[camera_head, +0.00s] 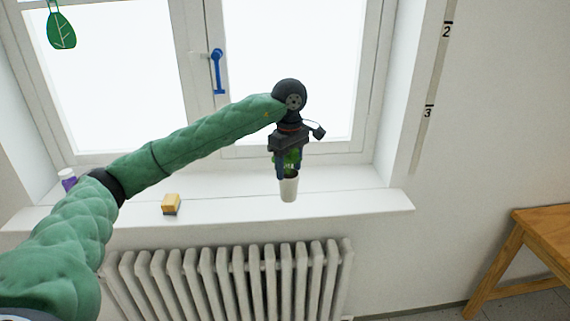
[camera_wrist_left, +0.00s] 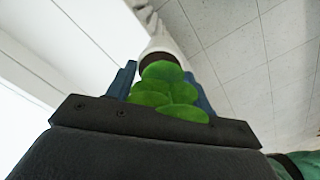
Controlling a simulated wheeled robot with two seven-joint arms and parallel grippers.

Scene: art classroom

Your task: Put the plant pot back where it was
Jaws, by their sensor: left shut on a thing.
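The plant pot (camera_head: 289,189) is a small whitish pot with a green leafy plant. My left gripper (camera_head: 288,174) points down and is shut on it, with the fingers on either side of the plant and upper pot. In the head view the pot appears in front of the windowsill's front edge; I cannot tell whether it touches the sill. In the left wrist view the green leaves (camera_wrist_left: 168,93) fill the space between the fingers, and the white pot (camera_wrist_left: 160,42) shows beyond them. My right gripper is not in view.
The white windowsill (camera_head: 345,197) has a yellow sponge-like block (camera_head: 171,204) and a purple bottle (camera_head: 68,179) at its left. Its right part is clear. A radiator (camera_head: 240,280) stands below. A window handle (camera_head: 217,70) is behind, and a wooden table (camera_head: 530,222) is at right.

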